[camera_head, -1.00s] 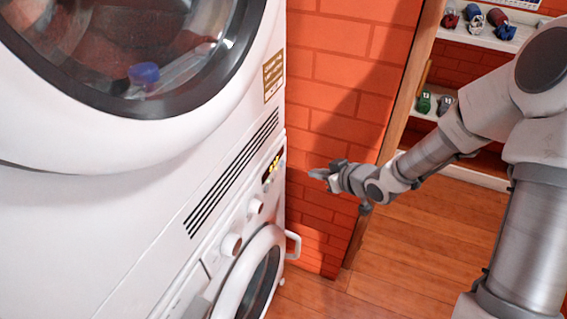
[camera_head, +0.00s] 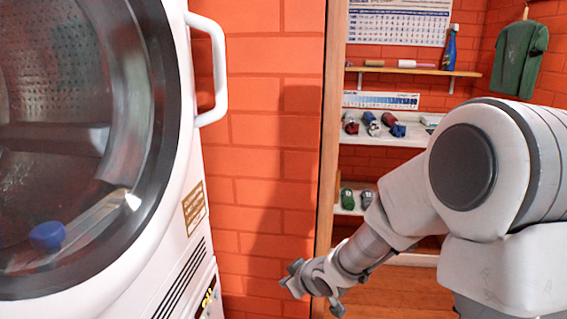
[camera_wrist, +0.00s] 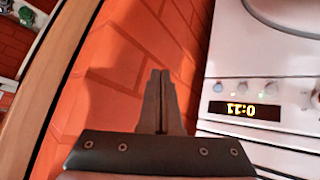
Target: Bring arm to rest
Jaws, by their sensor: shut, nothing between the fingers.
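My arm (camera_head: 480,190) is bent on the right side of the head view. My gripper (camera_head: 290,280) hangs at its end in front of the red brick wall, to the right of the white machines. In the wrist view my gripper's two fingers (camera_wrist: 161,75) are together with nothing between them. They point toward the brick wall, beside the lower machine's panel, and I see no contact.
A white upper machine (camera_head: 182,160) with a round glass door and handle (camera_head: 220,70) fills the left. A lower machine's lit display (camera_wrist: 243,110) is close to my fingers. A wooden post (camera_head: 332,130) edges the wall. Shelves (camera_head: 405,133) with rolled items stand behind.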

